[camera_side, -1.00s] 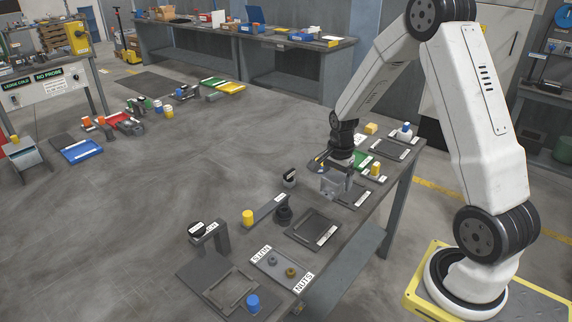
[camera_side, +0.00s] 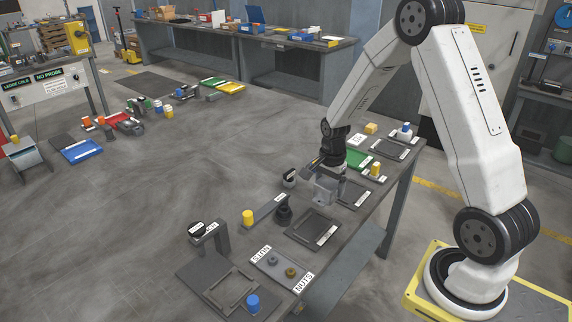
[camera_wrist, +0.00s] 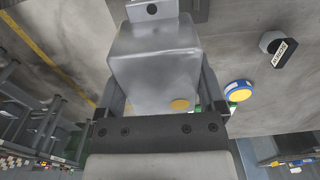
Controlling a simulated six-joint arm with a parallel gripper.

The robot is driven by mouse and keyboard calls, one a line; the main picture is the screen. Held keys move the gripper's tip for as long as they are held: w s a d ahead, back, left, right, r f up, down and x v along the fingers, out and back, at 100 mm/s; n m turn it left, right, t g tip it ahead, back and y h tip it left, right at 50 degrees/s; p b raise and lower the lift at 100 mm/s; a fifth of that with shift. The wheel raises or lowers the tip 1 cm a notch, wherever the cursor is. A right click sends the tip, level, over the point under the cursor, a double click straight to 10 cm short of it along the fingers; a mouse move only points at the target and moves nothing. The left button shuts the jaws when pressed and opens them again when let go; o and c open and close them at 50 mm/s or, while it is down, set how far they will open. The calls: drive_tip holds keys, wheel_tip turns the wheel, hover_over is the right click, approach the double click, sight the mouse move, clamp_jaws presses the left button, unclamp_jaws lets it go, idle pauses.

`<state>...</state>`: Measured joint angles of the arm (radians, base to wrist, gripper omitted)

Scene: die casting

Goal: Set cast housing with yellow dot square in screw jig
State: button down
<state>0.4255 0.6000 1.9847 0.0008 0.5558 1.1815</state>
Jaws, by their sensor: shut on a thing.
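The grey cast housing (camera_side: 324,189) is held by my gripper (camera_side: 328,178) above the right part of the bench. In the wrist view the box-shaped housing (camera_wrist: 155,65) sits between the two fingers, with a yellow dot (camera_wrist: 180,104) on its near edge. My gripper (camera_wrist: 160,100) is shut on it. A dark plate with a raised square frame (camera_side: 213,291) lies at the bench's front left, beside a bracket post (camera_side: 222,238); it looks like the screw jig, but I read no such label. The housing is well apart from it. The housing's underside is hidden.
A yellow cylinder (camera_side: 248,217), a dark round part (camera_side: 283,215) and a flat dark tray (camera_side: 300,231) lie between. More trays and small items stand behind my gripper.

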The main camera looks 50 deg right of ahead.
sight(315, 197)
drive_tip(key=a+f, duration=0.1)
drive_tip(key=w+a+f, duration=0.1)
drive_tip(key=w+a, duration=0.1)
drive_tip(key=a, duration=0.1)
drive_tip(key=shift+f, duration=0.4)
drive_tip(key=shift+f, duration=0.25)
drive_tip(key=shift+f, duration=3.1)
drive_tip(key=shift+f, duration=0.55)
idle(0.5)
unclamp_jaws()
drive_tip(key=shift+s, duration=0.1)
drive_tip(key=shift+r, duration=0.15)
